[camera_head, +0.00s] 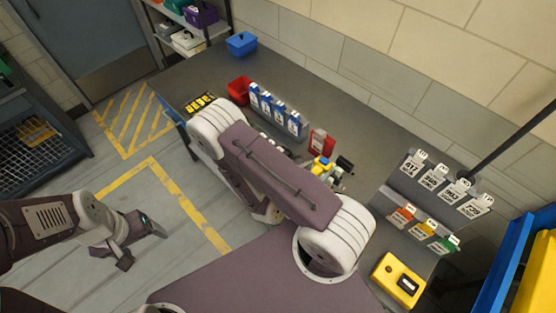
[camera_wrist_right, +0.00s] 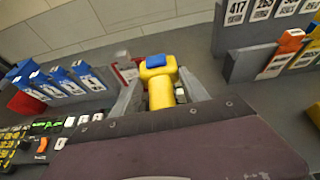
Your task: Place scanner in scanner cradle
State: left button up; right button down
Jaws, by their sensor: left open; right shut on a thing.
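The scanner is yellow with a blue top. It shows in the right wrist view (camera_wrist_right: 160,88) between the two grey fingers of my right gripper (camera_wrist_right: 161,84), which is shut on it. In the head view the scanner (camera_head: 320,166) is partly hidden by my right arm, near the bench's middle. My left gripper (camera_head: 136,244) is open and empty over the floor at lower left, far from the scanner. I cannot clearly make out the scanner cradle; a small dark item (camera_head: 345,163) stands just right of the scanner.
A red box (camera_head: 321,143) stands behind the scanner. Blue labelled boxes (camera_head: 275,111) and a red bin (camera_head: 239,91) are further left. A grey rack (camera_head: 418,196) with number tags and a yellow device (camera_head: 398,280) are at right. Open grey bench lies behind the boxes.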

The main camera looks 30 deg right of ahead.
jog(key=shift+s+d+r, duration=0.4)
jog(key=shift+r, duration=0.15)
jog(key=shift+s+r+m+g+p, duration=0.15)
jog(key=shift+s+m+g+p, duration=0.1)
jog(key=shift+m+g+p, duration=0.1)
jog(key=w+f+b, duration=0.2)
jog(key=w+b, duration=0.2)
jog(key=b, duration=0.1)
jog(key=w+a+f+b, duration=0.1)
jog(key=w+f+b, duration=0.1)
jog(key=b, duration=0.4)
jog(key=w+f+b, duration=0.3)
jog(key=w+b, duration=0.2)
jog(key=shift+w+a+b, duration=0.35)
jog(key=shift+a+b, duration=0.05)
notch_tip(320, 180, down, 4)
jog(key=shift+s, duration=0.15)
jog(key=shift+f, duration=0.1)
jog(key=shift+f+b, duration=0.25)
jog(key=shift+b, duration=0.2)
jog(key=shift+f+b, duration=0.35)
jog(key=shift+f, duration=0.05)
pick_arm(q)
notch_tip(320, 180, down, 17)
jog(key=shift+a, duration=0.15)
pick_arm(e)
jog(key=shift+r, duration=0.1)
